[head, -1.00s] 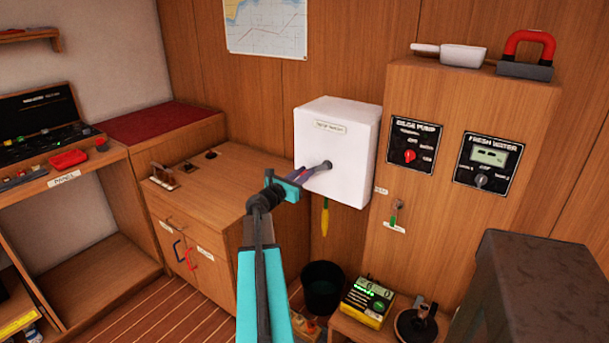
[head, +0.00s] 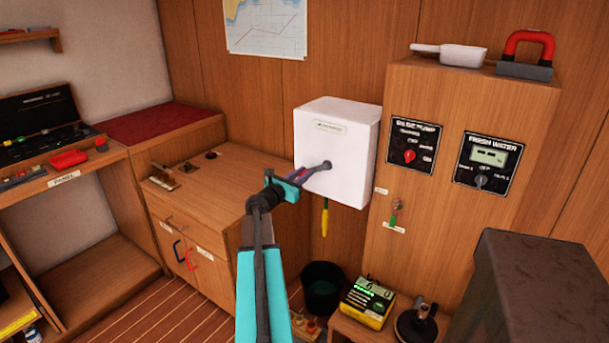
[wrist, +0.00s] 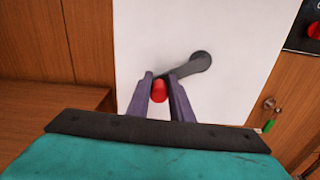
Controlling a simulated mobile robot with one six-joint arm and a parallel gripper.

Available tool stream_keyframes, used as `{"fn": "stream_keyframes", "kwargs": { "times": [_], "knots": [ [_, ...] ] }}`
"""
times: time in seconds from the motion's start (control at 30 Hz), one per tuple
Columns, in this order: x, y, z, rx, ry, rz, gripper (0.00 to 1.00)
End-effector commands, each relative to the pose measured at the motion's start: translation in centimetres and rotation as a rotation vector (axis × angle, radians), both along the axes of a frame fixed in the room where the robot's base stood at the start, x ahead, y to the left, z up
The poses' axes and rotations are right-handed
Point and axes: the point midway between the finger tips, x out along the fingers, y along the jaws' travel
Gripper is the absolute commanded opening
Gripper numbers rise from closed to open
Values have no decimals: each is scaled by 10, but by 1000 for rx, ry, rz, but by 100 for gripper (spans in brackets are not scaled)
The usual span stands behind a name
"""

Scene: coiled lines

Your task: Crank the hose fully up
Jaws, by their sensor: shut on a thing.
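The white hose box (head: 336,140) hangs on the wood wall, with a grey crank (head: 326,165) on its front. A short yellow end of the hose (head: 324,220) hangs below the box. My gripper (head: 310,172) reaches the crank from the left. In the wrist view, my gripper (wrist: 162,88) is shut on the red crank knob (wrist: 159,92), with one purple finger on each side. The grey crank arm (wrist: 190,67) runs from the knob up and right to its hub. Any hose inside the box is hidden.
A dark bucket (head: 322,285) stands on the floor below the box. A wood cabinet (head: 450,220) with panels is close on the right. A counter (head: 205,190) lies left of my arm. A yellow-green device (head: 368,300) sits low on a bench.

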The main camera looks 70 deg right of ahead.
Motion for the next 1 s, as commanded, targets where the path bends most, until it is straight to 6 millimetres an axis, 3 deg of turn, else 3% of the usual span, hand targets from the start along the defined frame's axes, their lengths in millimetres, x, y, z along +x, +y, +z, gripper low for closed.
{"fn": "stream_keyframes", "kwargs": {
  "times": [0.03,0.13,0.17,0.27,0.67,1.0],
  "knots": [
    [8,0,-3,4,-4,18,0],
    [8,0,-3,4,-4,18,0],
    [8,0,-3,4,-4,18,23],
    [7,0,-2,3,-4,16,39],
    [3,1,-1,1,-1,8,39],
    [9,27,-1,1,-2,9,39]
  ]
}}
